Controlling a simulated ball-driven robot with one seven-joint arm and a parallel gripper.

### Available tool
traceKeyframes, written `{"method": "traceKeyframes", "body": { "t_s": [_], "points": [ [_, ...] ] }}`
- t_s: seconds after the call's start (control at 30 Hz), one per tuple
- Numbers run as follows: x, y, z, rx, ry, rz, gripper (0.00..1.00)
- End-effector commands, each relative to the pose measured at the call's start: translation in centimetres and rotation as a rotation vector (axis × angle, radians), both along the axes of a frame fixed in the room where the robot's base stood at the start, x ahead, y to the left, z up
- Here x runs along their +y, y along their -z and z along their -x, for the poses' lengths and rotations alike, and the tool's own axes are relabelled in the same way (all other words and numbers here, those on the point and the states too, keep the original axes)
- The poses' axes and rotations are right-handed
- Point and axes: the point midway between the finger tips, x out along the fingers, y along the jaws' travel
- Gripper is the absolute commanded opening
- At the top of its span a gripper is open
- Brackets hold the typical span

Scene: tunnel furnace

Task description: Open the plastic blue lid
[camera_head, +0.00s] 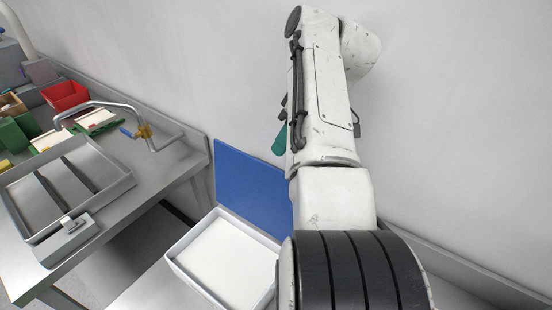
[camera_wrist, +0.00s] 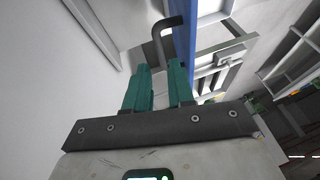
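The blue plastic lid (camera_head: 252,185) stands about upright at the back edge of a white box (camera_head: 180,262), whose pale inside is uncovered. My arm hides the lid's right part. In the wrist view the lid (camera_wrist: 184,40) shows nearly edge-on, with a dark bent handle (camera_wrist: 158,40) on its left side. My gripper (camera_wrist: 162,70) has teal fingers set apart with an empty gap between them. The handle is just beyond the fingertips, and I cannot tell whether they touch it. In the head view one teal finger (camera_head: 280,140) shows above the lid, near the wall.
A pale wall (camera_head: 200,60) stands close behind the lid and my arm.

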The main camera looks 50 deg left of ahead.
Motion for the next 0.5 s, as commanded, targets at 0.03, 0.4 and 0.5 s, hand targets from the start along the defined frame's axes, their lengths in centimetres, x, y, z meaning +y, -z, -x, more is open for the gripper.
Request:
{"method": "traceKeyframes", "body": {
  "t_s": [0.03, 0.4, 0.5],
  "points": [
    [-0.2, -0.6, -0.3, -0.002, 0.001, -0.001, 0.23],
    [-0.8, -2.3, -0.8, 0.000, 0.000, 0.001, 0.23],
    [-0.8, -2.3, -0.7, 0.000, 0.000, 0.001, 0.23]
  ]
}}
